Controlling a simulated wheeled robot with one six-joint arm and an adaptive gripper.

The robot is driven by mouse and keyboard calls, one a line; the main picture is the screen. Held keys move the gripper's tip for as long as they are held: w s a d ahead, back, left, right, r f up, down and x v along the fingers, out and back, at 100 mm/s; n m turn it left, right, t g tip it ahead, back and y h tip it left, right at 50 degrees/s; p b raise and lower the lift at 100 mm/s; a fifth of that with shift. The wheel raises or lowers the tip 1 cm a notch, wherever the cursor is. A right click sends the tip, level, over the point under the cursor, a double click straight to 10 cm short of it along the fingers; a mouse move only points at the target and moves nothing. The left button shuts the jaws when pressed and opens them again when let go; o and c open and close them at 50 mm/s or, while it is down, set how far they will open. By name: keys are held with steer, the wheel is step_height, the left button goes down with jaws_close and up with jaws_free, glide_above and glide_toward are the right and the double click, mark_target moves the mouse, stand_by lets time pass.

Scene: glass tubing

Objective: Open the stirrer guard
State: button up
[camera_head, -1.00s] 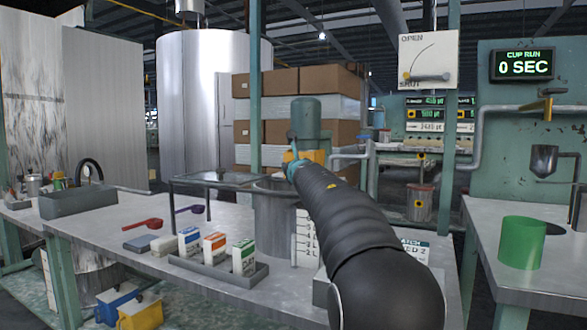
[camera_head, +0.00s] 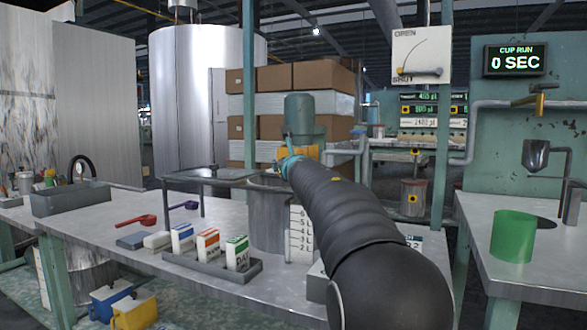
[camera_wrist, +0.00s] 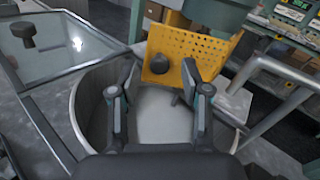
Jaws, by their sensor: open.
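The yellow perforated stirrer guard (camera_wrist: 198,52) stands tilted over the far rim of the round metal vessel (camera_wrist: 88,110) in the wrist view. A dark round knob (camera_wrist: 159,64) is on its face. My gripper (camera_wrist: 158,82) is open above the vessel mouth. Its two fingers point towards the guard, with the knob showing between the fingertips. I cannot tell whether they touch it. In the head view, the yellow guard (camera_head: 309,152) shows beneath the green stirrer motor (camera_head: 305,116). My arm hides part of the guard and most of the gripper there.
A glass lid in a metal frame (camera_wrist: 75,45), with its own dark knob (camera_wrist: 22,33), lies left of the vessel. A pipe (camera_wrist: 275,118) runs close on the right. A grey tray (camera_head: 250,277) with several cartons stands on the front of the bench.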

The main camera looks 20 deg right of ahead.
steer(key=s+a, duration=0.1)
steer(key=s, duration=0.9)
steer(key=shift+a, duration=0.2)
